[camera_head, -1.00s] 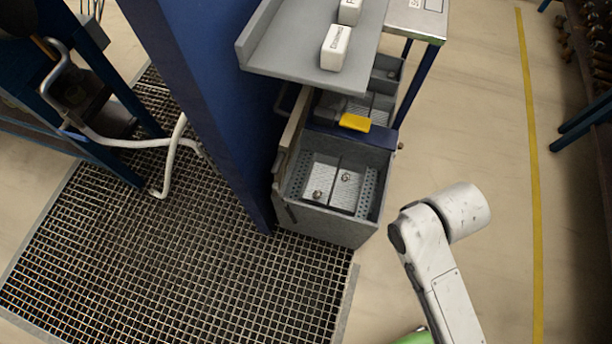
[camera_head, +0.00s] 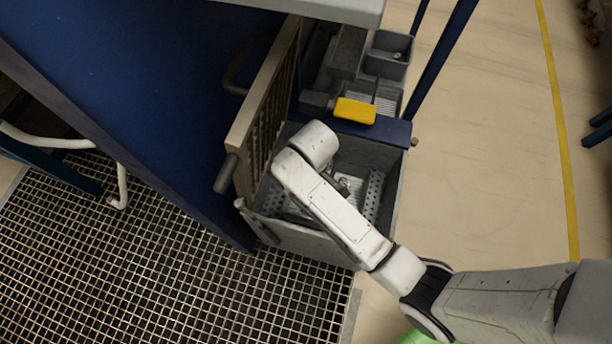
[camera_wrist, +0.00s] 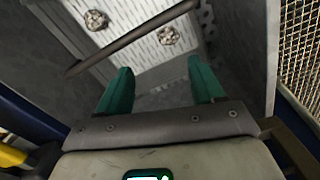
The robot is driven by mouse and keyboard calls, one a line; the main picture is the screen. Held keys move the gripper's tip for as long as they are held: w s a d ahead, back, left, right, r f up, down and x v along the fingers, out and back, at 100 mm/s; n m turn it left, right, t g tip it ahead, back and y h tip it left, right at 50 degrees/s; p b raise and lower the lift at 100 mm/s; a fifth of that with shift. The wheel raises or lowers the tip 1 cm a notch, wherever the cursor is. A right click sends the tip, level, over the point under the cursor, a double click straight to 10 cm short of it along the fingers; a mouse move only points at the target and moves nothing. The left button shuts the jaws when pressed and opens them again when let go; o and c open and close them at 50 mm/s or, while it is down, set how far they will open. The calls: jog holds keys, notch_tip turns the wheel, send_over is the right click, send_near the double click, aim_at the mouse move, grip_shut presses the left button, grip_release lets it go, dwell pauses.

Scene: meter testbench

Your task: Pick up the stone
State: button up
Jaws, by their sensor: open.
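Two rough grey stones, one at upper left (camera_wrist: 96,20) and one nearer the middle (camera_wrist: 168,36), lie on a pale slotted plate (camera_wrist: 140,62) in the wrist view. The plate is in the bottom of a grey bin (camera_head: 385,215). My gripper (camera_wrist: 160,86) has two green fingers, spread apart with nothing between them. It points into the bin, with both stones beyond its fingertips. In the head view my arm covers the gripper and much of the bin. A small grey lump (camera_head: 343,186) beside the arm may be one of the stones.
A slatted panel (camera_head: 262,125) stands at the bin's left side. A yellow block (camera_head: 355,111) sits on a blue ledge behind the bin. A grey shelf (camera_head: 330,8) overhangs above.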

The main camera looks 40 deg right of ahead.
jog(key=f+b, duration=0.1)
jog(key=f, duration=0.2)
jog(key=w+a+f+b, duration=0.1)
jog(key=f, duration=0.1)
jog(key=f+b, duration=0.2)
jog(key=f, duration=0.1)
jog(key=shift+w+a+f, duration=0.15)
jog(key=shift+f, duration=0.15)
jog(key=f+b, duration=0.2)
jog(key=f, duration=0.1)
jog(key=f+b, duration=0.1)
jog(key=f, duration=0.1)
jog(key=shift+s+a, duration=0.25)
jog(key=shift+s, duration=0.1)
jog(key=shift+r, duration=0.1)
jog(key=c, duration=1.1)
notch_tip(320, 180, up, 10)
jog(key=p, duration=0.5)
jog(key=shift+c, duration=0.2)
